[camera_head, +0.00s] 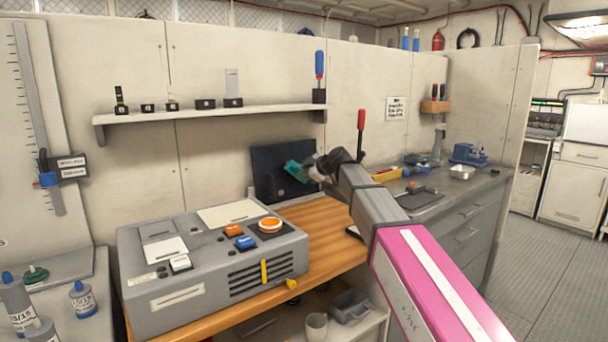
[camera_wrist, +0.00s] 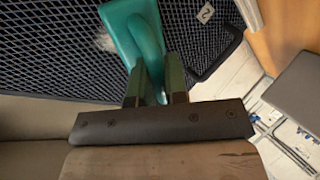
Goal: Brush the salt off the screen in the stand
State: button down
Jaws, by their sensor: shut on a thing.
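The screen (camera_head: 270,165) is a dark panel standing upright against the back wall on the wooden counter. A whitish salt patch (camera_wrist: 105,42) shows on the mesh, left of the brush. My gripper (camera_wrist: 158,88) is shut on a teal brush (camera_wrist: 148,40), which also shows in the head view (camera_head: 296,171) in front of the screen. The stand is not clear.
A grey console (camera_head: 215,262) with orange and blue buttons stands on the wooden counter (camera_head: 322,225), left of my arm. A shelf (camera_head: 210,113) with small holders runs above. Right of my arm, a grey bench (camera_head: 450,190) carries tools, a blue vise and a small tray.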

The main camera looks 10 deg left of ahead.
jog(key=shift+w+a, duration=0.2)
jog(key=shift+a, duration=0.05)
jog(key=w+d, duration=0.2)
jog(key=w, duration=0.1)
jog(key=shift+d, duration=0.25)
dwell(0.5)
jog(key=shift+s+a, duration=1.35)
jog(key=shift+a, duration=0.1)
jog(key=shift+s+d, duration=0.1)
jog(key=shift+s+d+r, duration=0.15)
jog(key=shift+s+d, duration=0.8)
jog(key=shift+d, duration=0.2)
jog(key=shift+s+d+r, duration=0.15)
jog(key=shift+s+d, duration=0.75)
jog(key=shift+d, duration=0.2)
